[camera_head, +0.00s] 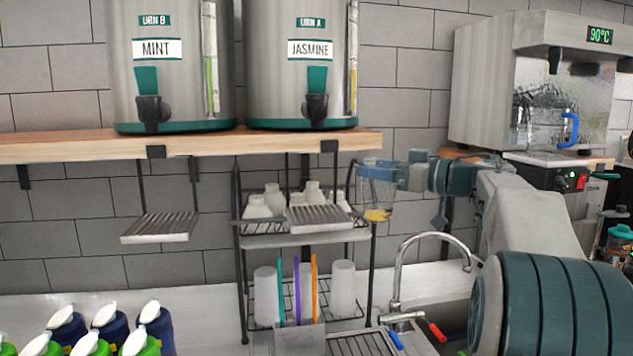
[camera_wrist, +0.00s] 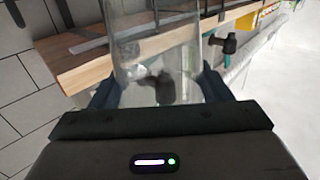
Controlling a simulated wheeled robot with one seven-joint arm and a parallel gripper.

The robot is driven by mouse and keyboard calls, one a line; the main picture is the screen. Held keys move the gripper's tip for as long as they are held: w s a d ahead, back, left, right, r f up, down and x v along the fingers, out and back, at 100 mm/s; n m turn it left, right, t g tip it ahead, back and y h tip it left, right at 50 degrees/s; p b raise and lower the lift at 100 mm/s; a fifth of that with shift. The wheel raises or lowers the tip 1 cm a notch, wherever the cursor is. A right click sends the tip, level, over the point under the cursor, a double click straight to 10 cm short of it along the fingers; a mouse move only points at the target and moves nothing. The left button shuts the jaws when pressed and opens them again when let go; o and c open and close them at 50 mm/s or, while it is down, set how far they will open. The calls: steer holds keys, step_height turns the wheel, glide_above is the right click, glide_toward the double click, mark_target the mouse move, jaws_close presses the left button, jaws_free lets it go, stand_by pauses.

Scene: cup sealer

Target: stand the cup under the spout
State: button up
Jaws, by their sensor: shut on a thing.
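My gripper (camera_head: 405,176) is shut on a clear cup (camera_head: 377,193) with something yellow at its bottom. The cup is held upright in the air, right of the drying rack and below the right end of the wooden shelf. In the wrist view the cup (camera_wrist: 152,50) stands between the two fingers. Two urns stand on the shelf: MINT (camera_head: 155,85) and JASMINE (camera_head: 310,85). Each has a black spout, the mint spout (camera_head: 152,108) and the jasmine spout (camera_head: 316,106). A slatted drip tray hangs below each, the left one (camera_head: 158,228) and the right one (camera_head: 320,218), both without a cup.
The wooden shelf (camera_head: 60,148) has brackets beneath it. A wire rack (camera_head: 240,250) with white bottles and cups stands behind and below the right drip tray. A tap (camera_head: 398,270) rises at the sink. A hot-water machine (camera_head: 490,80) stands at right, pump bottles (camera_head: 105,318) at lower left.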

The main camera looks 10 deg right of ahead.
steer(key=f+p+x, duration=0.2)
steer(key=p+x, duration=0.1)
steer(key=x, duration=1.2)
steer(key=shift+a+p, duration=0.2)
steer(key=shift+p, duration=0.2)
steer(key=o, duration=0.9)
steer(key=shift+o, duration=0.2)
steer(key=b+v, duration=0.3)
steer(key=v, duration=0.9)
steer(key=shift+r+b, duration=0.2)
steer(key=shift+b, duration=0.2)
